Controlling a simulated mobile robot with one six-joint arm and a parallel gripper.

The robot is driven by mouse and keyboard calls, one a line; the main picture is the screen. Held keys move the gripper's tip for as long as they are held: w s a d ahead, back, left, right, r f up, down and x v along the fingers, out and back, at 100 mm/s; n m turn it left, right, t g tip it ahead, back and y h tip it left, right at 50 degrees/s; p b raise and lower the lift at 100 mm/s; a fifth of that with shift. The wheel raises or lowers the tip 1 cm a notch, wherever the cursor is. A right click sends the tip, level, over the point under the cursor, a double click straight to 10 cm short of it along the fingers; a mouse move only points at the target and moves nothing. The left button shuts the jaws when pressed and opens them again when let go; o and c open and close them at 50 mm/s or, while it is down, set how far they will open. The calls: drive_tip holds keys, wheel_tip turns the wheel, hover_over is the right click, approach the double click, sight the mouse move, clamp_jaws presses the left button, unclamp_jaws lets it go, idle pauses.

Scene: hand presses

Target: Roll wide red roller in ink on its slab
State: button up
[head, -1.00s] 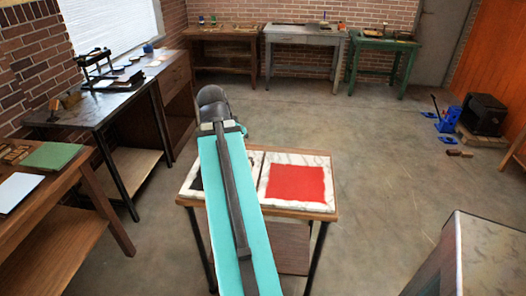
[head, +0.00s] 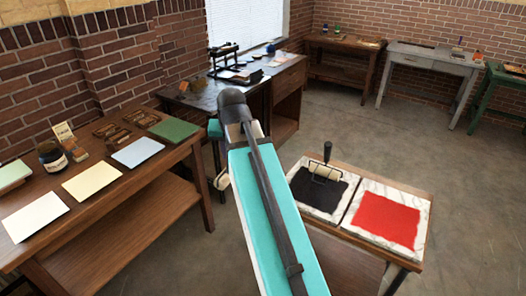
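A slab with a square of red ink (head: 388,220) lies on the right half of a small wooden table. Beside it on the left is a slab with black ink (head: 312,202). I cannot make out a wide red roller. My teal arm reaches up the middle of the view, left of the slabs, and hides my gripper. A small pale round thing (head: 221,180) shows left of the arm; I cannot tell what it is.
A long wooden bench (head: 120,195) at left holds paper sheets, an ink jar (head: 52,156), type blocks and a green slab (head: 173,129). A dark table (head: 200,92) with a press stands behind. Further tables line the back wall. The floor at right is clear.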

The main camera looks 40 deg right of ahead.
drive_tip(key=w+a+r+n+y+p, duration=0.1)
drive_tip(key=w+a+n, duration=0.2)
drive_tip(key=a, duration=0.7)
drive_tip(key=w+a+r+n+y+p, duration=0.1)
drive_tip(key=w+a+r+n, duration=0.1)
drive_tip(key=a, duration=0.8)
drive_tip(key=shift+w+r+n+y, duration=0.15)
drive_tip(key=shift+w+n+y, duration=0.35)
drive_tip(key=shift+n, duration=0.6)
drive_tip(key=shift+a, duration=0.1)
